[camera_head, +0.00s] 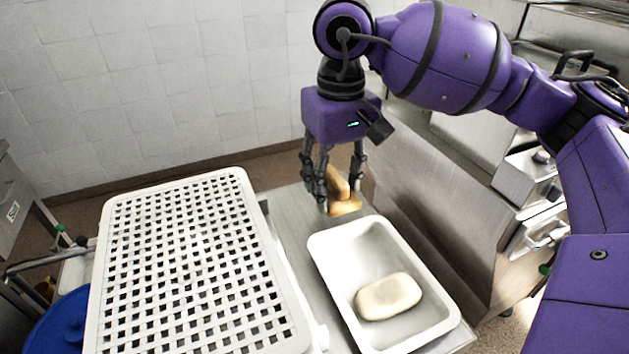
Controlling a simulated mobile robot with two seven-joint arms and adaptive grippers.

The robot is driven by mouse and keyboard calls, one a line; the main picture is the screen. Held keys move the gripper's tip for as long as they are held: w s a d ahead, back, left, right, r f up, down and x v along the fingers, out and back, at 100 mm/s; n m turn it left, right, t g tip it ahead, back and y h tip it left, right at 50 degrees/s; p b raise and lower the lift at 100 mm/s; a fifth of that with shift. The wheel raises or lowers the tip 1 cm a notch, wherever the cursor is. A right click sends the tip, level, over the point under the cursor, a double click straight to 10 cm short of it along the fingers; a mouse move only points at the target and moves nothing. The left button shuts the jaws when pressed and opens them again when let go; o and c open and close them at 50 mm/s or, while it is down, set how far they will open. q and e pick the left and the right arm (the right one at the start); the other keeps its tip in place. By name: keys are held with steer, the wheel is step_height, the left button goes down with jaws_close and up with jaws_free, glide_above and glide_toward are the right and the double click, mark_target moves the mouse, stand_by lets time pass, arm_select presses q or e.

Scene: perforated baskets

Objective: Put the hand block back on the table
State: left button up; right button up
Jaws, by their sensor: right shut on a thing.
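My right gripper (337,180) points down over the far end of the steel table (287,210), past the white tray. Its fingers are shut on a tan, bread-like block (337,184). A second tan shape (345,204) shows just below the block, at table level; I cannot tell whether the two touch. The fingers hide part of the held block. My left gripper is not in view.
A white tray (333,258) holds a pale, rounded dough-like piece (388,296). A white perforated basket (243,186) stands to the left. Steel equipment (440,205) stands close on the right, and a tiled wall (150,80) is behind.

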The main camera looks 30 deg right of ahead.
mark_target(336, 167)
steer(key=w+f, duration=0.1)
steer(key=d+f, duration=0.1)
steer(key=shift+w+f, duration=0.3)
steer(key=shift+w, duration=0.05)
steer(key=shift+w+d+f, duration=0.1)
steer(key=shift+w+f, duration=0.05)
steer(key=shift+f, duration=1.5)
steer(key=shift+f, duration=0.15)
steer(key=o, duration=1.2)
step_height(336, 167, up, 12)
steer(key=shift+r, duration=0.2)
